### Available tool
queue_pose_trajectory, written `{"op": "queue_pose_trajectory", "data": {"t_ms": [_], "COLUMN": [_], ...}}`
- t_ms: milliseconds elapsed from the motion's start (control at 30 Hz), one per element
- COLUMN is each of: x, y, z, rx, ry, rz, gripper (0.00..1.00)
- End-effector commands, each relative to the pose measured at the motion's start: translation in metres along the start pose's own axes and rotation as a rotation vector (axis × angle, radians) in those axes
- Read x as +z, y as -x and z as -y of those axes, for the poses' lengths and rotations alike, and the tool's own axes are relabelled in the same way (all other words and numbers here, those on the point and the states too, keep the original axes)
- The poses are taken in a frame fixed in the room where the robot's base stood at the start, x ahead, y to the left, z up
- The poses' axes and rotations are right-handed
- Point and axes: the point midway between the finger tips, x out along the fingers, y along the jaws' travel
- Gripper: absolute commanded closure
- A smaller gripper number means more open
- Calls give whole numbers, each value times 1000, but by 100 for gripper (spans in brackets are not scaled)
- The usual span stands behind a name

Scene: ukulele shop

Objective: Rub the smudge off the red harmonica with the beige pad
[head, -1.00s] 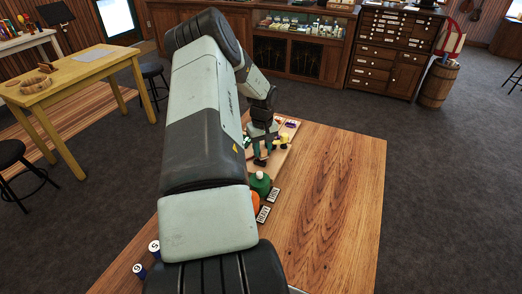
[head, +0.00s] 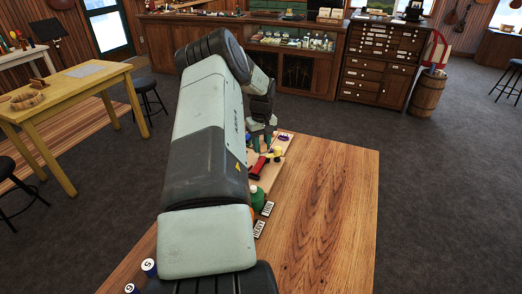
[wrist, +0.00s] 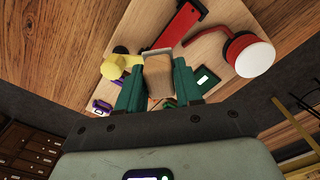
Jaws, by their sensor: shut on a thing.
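My gripper (wrist: 158,84) is shut on the beige pad (wrist: 158,64), a block with a grey end, held between its two green fingers in the wrist view. A long red bar, which looks like the red harmonica (wrist: 182,24), lies on a pale board just beyond the pad. It also shows as a red shape (head: 257,168) close to my gripper (head: 264,140) in the head view. I cannot tell whether the pad touches it. No smudge can be made out. The pad is hidden in the head view.
The pale board (wrist: 211,38) also bears a red thing with a white round face (wrist: 251,56), a yellow piece (wrist: 118,67) and several small items. The wooden table's right side (head: 325,215) is clear.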

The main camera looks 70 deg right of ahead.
Motion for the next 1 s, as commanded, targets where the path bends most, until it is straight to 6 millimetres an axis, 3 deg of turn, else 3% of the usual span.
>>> {"op": "queue_pose_trajectory", "data": {"t_ms": [333,767,867,1000], "x": [0,-1,-5,-19], "y": [31,35,41,58], "z": [1,2,14,57], "rx": [-2,-2,-1,1], "ry": [0,2,13,53], "rz": [-1,0,-2,-3], "gripper": [89,89,89,89]}}
